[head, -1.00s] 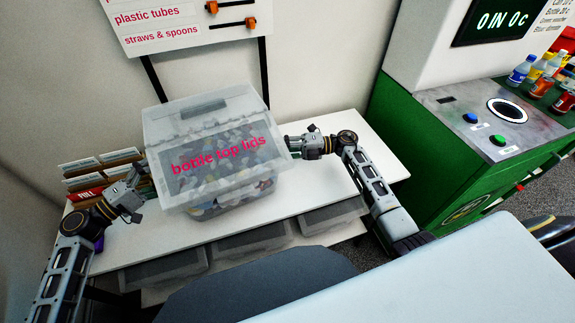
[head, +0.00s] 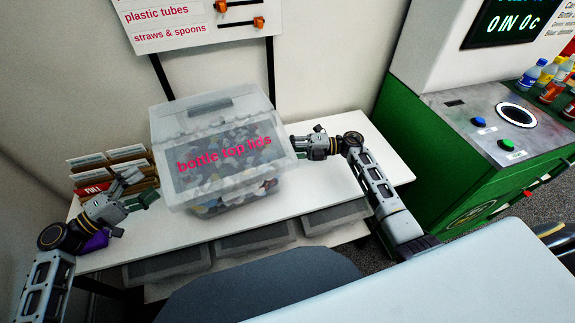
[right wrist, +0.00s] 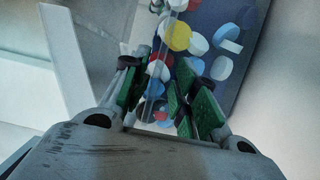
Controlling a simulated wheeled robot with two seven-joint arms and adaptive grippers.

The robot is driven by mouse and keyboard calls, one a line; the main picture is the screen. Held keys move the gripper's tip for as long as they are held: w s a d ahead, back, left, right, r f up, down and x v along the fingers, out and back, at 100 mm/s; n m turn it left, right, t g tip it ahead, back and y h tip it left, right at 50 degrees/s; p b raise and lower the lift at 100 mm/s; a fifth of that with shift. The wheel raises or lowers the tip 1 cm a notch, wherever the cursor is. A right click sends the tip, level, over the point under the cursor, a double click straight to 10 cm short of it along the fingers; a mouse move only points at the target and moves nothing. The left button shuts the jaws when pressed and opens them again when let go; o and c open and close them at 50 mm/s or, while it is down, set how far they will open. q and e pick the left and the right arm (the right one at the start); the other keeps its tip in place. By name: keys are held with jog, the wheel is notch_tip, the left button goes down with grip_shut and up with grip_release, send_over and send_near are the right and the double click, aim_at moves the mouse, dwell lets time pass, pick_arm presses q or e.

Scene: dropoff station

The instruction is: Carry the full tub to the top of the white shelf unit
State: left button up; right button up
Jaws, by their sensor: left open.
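The full tub (head: 228,188) is a clear lidded box labelled "bottle top lids", filled with coloured lids. It sits upright on the white shelf unit's top (head: 345,165). My left gripper (head: 140,187) is open and empty, just left of the tub and apart from it. My right gripper (head: 297,145) is at the tub's right side. In the right wrist view its green finger pads (right wrist: 165,100) stand apart, with the tub's clear wall and lids (right wrist: 183,40) showing between and beyond them. Whether they touch the tub is unclear.
A brown file holder (head: 110,165) with cards stands left of the tub, close behind my left gripper. Grey bins (head: 255,240) sit on the lower shelf. A green machine (head: 430,150) stands at right. A white surface (head: 450,285) fills the near right. The top right of the tub is clear.

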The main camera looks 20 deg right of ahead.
jog(key=o, duration=0.8)
jog(key=shift+o, duration=0.2)
jog(key=shift+d, duration=0.1)
jog(key=v, duration=1.1)
jog(key=shift+d, duration=0.4)
jog(key=shift+s+f, duration=0.1)
